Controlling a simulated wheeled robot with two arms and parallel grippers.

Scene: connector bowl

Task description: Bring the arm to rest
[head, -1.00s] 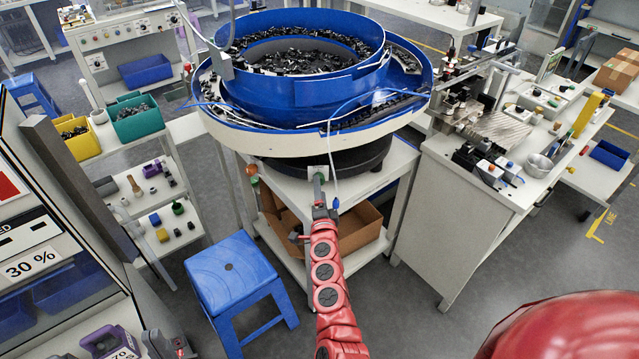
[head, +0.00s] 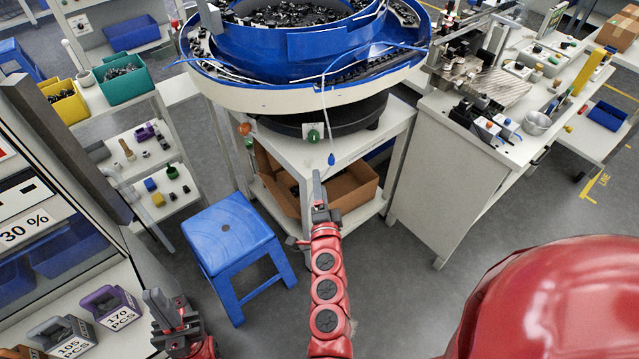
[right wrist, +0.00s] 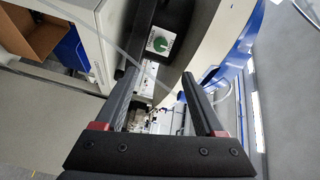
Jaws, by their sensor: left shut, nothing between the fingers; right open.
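My right arm comes up from the bottom middle of the head view. Its gripper (head: 318,188) is in front of the feeder stand, below the green knob (head: 313,136) and apart from it. In the right wrist view, the two fingers of my right gripper (right wrist: 157,92) stand wide apart with nothing held. The green knob on its white plate shows there beyond the fingers (right wrist: 160,44). My left gripper (head: 172,312) is at the lower left of the head view, shut and empty, beside the weight-like blocks.
The blue bowl feeder (head: 330,42) holds many black parts. Below it are the stand and an open cardboard box (head: 345,190). A blue stool (head: 228,226) stands left of my right arm. A purple-handled block (head: 110,307) is near my left gripper. Floor at right is free.

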